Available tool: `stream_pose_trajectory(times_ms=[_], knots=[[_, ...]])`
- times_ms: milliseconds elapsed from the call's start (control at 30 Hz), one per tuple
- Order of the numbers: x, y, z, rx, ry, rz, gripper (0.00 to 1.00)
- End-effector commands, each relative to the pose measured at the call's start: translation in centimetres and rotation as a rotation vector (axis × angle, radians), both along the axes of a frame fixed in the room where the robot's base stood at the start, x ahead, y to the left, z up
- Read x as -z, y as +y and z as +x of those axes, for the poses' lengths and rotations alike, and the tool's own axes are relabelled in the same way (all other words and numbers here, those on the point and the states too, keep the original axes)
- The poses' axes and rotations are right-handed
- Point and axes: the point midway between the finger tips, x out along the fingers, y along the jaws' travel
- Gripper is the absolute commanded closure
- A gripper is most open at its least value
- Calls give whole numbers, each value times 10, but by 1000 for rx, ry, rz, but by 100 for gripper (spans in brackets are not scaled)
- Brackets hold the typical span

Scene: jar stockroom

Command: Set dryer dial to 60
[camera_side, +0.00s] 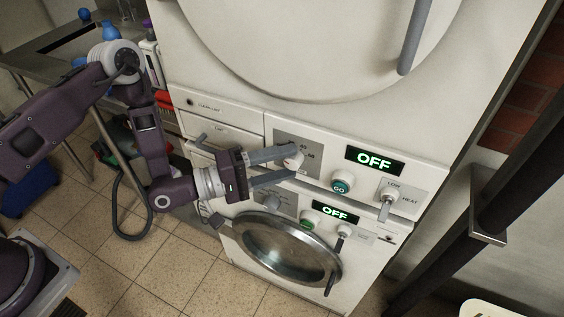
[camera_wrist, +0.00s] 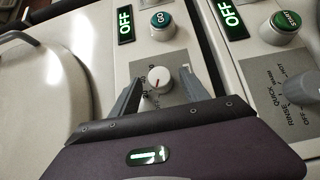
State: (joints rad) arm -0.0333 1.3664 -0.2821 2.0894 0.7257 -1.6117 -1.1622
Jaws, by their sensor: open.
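In the wrist view the dial lies between the two fingertips (camera_wrist: 158,84), with gaps on both sides. The dryer's display (camera_side: 374,160) reads OFF in green.
Right of the dial are a teal GO button (camera_side: 341,183) and a heat switch (camera_side: 387,204). The lower machine has its own OFF display (camera_side: 335,211), green button (camera_side: 307,223), grey knob (camera_side: 271,203) and round door (camera_side: 285,248). A drawer (camera_side: 222,129) is left of the dial.

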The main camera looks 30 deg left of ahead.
Motion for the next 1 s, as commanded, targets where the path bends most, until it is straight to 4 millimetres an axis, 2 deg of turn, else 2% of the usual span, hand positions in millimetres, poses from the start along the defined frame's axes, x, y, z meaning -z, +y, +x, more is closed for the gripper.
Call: stream_pose_trajectory(times_ms=[167, 400, 433, 767, 1000], knots=[[0, 0, 0, 0, 1, -1, 49], [0, 0, 0, 0, 1, -1, 96], [0, 0, 0, 0, 1, -1, 100], [-1, 0, 0, 0, 0, 41, 100], [-5, 0, 0, 1, -1, 195, 100]])
